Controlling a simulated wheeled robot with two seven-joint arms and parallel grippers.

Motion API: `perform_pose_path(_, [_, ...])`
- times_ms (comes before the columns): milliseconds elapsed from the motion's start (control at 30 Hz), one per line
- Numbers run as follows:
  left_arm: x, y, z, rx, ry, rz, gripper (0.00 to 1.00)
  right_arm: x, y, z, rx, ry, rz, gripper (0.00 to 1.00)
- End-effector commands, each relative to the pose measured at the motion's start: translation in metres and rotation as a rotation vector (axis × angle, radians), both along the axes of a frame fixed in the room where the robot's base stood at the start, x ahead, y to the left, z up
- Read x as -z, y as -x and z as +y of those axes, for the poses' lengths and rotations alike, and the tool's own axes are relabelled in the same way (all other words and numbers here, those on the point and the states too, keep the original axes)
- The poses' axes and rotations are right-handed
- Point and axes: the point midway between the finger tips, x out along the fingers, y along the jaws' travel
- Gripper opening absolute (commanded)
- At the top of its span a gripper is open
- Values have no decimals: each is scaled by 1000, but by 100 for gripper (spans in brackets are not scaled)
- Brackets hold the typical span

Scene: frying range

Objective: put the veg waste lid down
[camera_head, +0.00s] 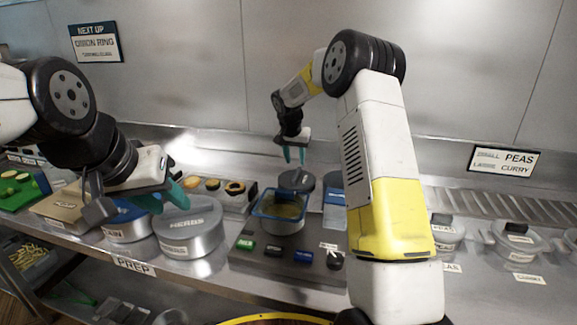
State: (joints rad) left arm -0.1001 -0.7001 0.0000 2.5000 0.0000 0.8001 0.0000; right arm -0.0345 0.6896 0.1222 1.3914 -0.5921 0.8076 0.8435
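A dark round lid (297,181) is at the back edge of a blue-rimmed container (283,222) in the middle of the counter. I cannot read a label on it, so I cannot tell if it is the veg waste lid. My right gripper (294,154) points down just above this lid, its teal fingers apart with nothing seen between them. My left gripper (165,195) is at the left, above and in front of the tins, its teal fingers spread and empty.
A metal HERBS tin (188,228) stands below my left gripper, beside a blue-rimmed tin (128,226). Clear lidded tubs (517,239) stand at the right. My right arm hides part of the counter.

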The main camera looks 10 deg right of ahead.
Motion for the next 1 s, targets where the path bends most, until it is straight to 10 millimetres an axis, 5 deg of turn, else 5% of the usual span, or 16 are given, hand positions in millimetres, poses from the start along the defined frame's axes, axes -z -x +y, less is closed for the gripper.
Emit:
perform_pose_path(467, [0,0,0,0,0,0,36,-64,32,5,-19,-3,-5,36])
perform_pose_path(567, [0,0,0,0,0,0,36,-91,59,2,-55,-9,-12,36])
perform_pose_path(800, [0,0,0,0,0,0,36,-153,160,-6,-173,-34,-36,36])
perform_pose_path(1000, [0,0,0,0,0,0,36,-178,250,-9,-269,-60,-68,36])
